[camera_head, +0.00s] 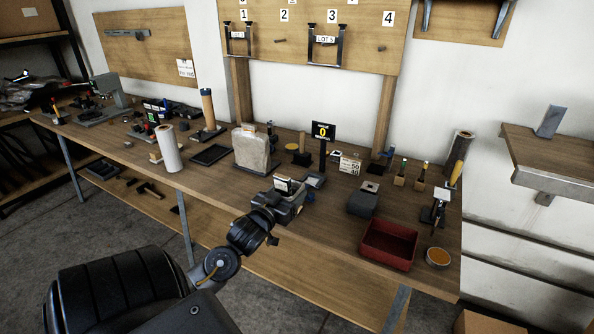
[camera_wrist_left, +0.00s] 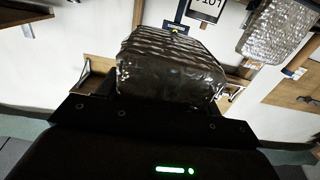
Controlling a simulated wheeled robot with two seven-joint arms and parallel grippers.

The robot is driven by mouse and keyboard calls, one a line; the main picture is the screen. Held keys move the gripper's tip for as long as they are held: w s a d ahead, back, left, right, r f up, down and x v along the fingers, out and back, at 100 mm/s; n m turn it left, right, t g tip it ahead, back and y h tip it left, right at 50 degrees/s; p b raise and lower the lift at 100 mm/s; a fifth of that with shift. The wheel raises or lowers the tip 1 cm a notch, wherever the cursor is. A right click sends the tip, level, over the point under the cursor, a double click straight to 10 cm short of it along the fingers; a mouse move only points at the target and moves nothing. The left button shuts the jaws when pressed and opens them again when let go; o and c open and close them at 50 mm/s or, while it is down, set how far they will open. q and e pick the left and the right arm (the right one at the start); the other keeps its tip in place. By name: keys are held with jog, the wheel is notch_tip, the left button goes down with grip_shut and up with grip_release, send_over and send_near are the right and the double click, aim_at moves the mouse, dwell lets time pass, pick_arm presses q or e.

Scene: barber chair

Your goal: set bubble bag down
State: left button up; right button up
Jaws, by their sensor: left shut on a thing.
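The bubble bag (camera_wrist_left: 170,70) is a dark, shiny, ribbed clear pouch. In the left wrist view it stands up from between the fingers of my left gripper (camera_wrist_left: 165,108), which is shut on its lower part. In the head view my left gripper (camera_head: 287,203) is over the front middle of the workbench, with a small light-and-dark packet (camera_head: 290,186) at its tips. The gap between it and the bench top is hard to judge. My right gripper is not in view.
A pale, bulky bag (camera_head: 252,150) stands on the workbench (camera_head: 225,185) just behind my left gripper. A black sign (camera_head: 323,131) on a post and a grey box (camera_head: 363,199) are to its right. A red tray (camera_head: 389,244) and an orange-filled bowl (camera_head: 438,257) are near the right front edge.

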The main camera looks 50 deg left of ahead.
pick_arm(q)
jog(key=d+f+m+h, duration=0.2)
jog(key=d+f+h, duration=0.1)
jog(key=d, duration=1.3)
jog(key=d+r+m+t+h, duration=0.1)
jog(key=d+r, duration=0.4)
jog(key=d, duration=0.9)
jog(key=shift+s+d+r+m+h, duration=0.3)
jog(key=shift+s+m+h, duration=0.1)
jog(key=shift+h, duration=0.5)
